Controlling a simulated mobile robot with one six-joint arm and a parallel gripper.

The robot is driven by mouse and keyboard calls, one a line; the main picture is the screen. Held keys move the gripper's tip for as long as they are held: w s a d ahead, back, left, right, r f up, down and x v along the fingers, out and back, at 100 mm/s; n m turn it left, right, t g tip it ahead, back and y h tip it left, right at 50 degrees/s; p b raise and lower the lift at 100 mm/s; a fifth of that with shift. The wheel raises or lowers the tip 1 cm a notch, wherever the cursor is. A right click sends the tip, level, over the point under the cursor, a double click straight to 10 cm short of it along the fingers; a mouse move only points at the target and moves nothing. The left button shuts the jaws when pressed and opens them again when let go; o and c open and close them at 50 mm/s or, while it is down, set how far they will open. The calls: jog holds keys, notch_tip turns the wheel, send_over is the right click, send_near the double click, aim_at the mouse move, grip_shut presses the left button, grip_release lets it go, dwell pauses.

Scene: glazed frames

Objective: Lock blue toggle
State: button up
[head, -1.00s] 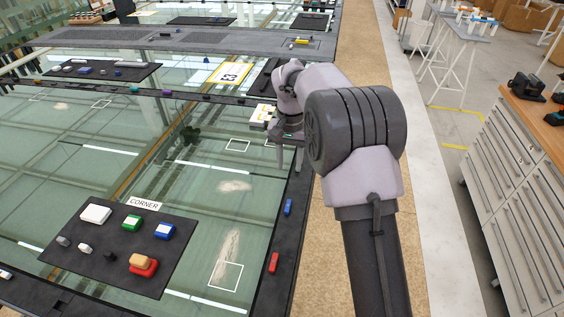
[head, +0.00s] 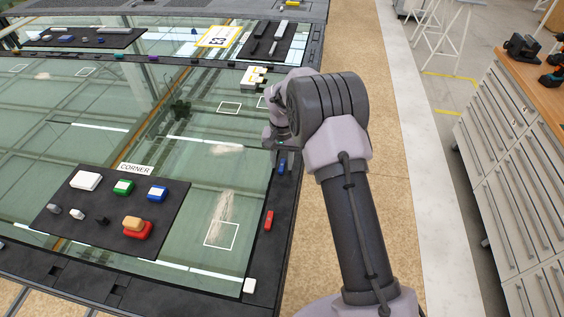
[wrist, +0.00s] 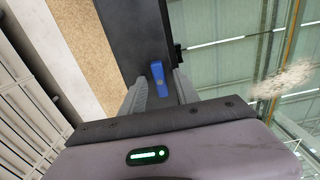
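The blue toggle (head: 281,167) is a small bar on the dark right edge of the glazed frame. My gripper (head: 283,149) is just beyond it in the head view, and the arm partly hides the fingers there. In the wrist view the blue toggle (wrist: 159,80) lies on the dark frame edge, seen in the gap between the two fingers of my gripper (wrist: 158,88). The fingers are apart, with room on both sides of the toggle. I cannot tell how far above it they are.
A red toggle (head: 269,220) and a white one (head: 249,286) sit nearer along the same edge. A black mat (head: 60,222) with several coloured blocks lies on the glass at left. A drawer cabinet (head: 515,160) stands at right.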

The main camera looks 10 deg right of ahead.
jog(key=shift+c, duration=0.5)
grip_shut()
jog(key=shift+n, duration=0.3)
jog(key=n+p, duration=0.1)
jog(key=n, duration=0.3)
jog(key=shift+r+p, duration=0.1)
jog(key=shift+p, duration=0.2)
jog(key=n+p, duration=0.1)
jog(key=n, duration=0.4)
jog(key=n+p, duration=0.1)
jog(key=n, duration=0.3)
jog(key=shift+n+p, duration=0.5)
jog(key=shift+n, duration=1.8)
